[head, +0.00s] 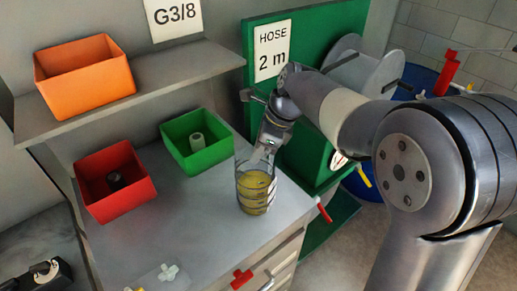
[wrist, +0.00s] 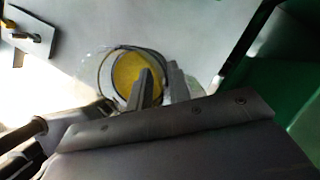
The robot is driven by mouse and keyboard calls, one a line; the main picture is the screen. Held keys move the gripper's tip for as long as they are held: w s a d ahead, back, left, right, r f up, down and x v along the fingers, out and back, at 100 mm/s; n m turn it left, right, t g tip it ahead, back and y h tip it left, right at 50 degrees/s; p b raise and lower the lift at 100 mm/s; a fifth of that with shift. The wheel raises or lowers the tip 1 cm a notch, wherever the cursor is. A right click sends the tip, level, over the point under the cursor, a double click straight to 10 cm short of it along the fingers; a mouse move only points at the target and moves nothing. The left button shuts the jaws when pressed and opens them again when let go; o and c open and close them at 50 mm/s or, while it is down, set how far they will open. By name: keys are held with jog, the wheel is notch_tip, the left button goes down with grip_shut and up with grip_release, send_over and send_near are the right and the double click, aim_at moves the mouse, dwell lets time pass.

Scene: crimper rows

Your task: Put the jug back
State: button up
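The jug (head: 255,192) is clear, with dark markings and yellow liquid in its lower part. It appears upright over the grey worktop (head: 190,225), near its right edge; I cannot tell whether its base touches. My gripper (head: 264,152) points down at the jug's top from behind. In the wrist view the jug (wrist: 104,70) is seen from above, its round rim around the yellow liquid. My gripper's two fingers (wrist: 160,84) are close together at the jug's right side, overlapping its rim. Whether they grip the jug's wall is unclear.
A red bin (head: 138,165) and a green bin (head: 215,158) stand left of the jug. An orange bin (head: 85,78) sits on the shelf (head: 165,80) above. A green hose stand (head: 300,150) rises close on the right. Small fittings (head: 168,272) lie at the front.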

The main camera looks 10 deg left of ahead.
jog(key=shift+o, duration=0.6)
jog(key=shift+r, duration=0.1)
jog(key=v, duration=1.2)
jog(key=x, duration=1.3)
jog(key=shift+d+r, duration=0.2)
jog(key=shift+r, duration=2.15)
